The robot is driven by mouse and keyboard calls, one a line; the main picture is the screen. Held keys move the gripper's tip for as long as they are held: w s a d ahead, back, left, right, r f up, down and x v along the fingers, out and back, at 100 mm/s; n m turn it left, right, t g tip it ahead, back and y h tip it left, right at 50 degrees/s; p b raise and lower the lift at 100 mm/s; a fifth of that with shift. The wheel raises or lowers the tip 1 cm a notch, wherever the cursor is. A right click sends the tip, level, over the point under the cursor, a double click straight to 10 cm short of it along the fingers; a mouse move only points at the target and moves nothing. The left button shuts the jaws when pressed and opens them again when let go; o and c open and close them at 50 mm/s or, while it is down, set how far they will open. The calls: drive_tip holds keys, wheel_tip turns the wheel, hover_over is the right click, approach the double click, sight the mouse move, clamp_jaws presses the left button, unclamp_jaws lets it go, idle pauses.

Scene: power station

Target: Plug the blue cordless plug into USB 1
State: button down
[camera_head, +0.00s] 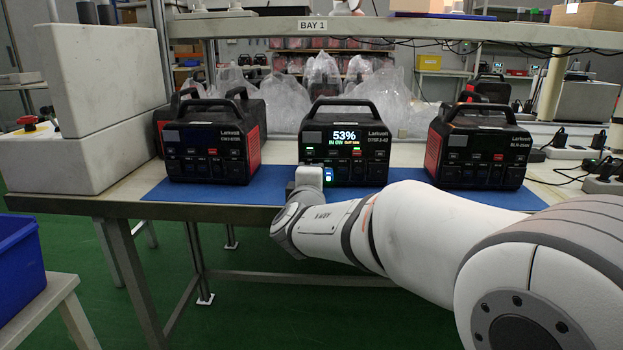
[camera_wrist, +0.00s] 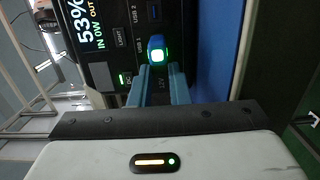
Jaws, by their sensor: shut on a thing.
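The middle power station (camera_head: 345,135) has a lit screen reading 53%; its front panel (camera_wrist: 100,40) fills the upper part of the wrist view. The blue cordless plug (camera_wrist: 157,43) has a glowing white-green square on its end and sits at the USB 1 label. My gripper (camera_wrist: 159,68) is shut on the plug, with a finger on each side. The USB 1 socket is hidden behind the plug, and I cannot tell how deep the plug is in. The USB 2 socket (camera_wrist: 155,12) is bare. In the head view, the blue plug (camera_head: 328,175) shows beside my gripper (camera_head: 322,174).
Two dark-screened power stations stand left (camera_head: 210,145) and right (camera_head: 478,150) on the blue mat (camera_head: 235,190). Power strips (camera_head: 580,155) with cables lie at the right. A white box stack (camera_head: 70,150) stands at the left, and a shelf (camera_head: 390,30) spans above.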

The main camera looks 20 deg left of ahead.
drive_tip(key=c, duration=1.4)
unclamp_jaws()
drive_tip(key=shift+o, duration=0.2)
drive_tip(key=s+d+p, duration=0.1)
drive_tip(key=s, duration=0.6)
drive_tip(key=shift+s+d+p, duration=0.15)
drive_tip(key=shift+s+p, duration=0.2)
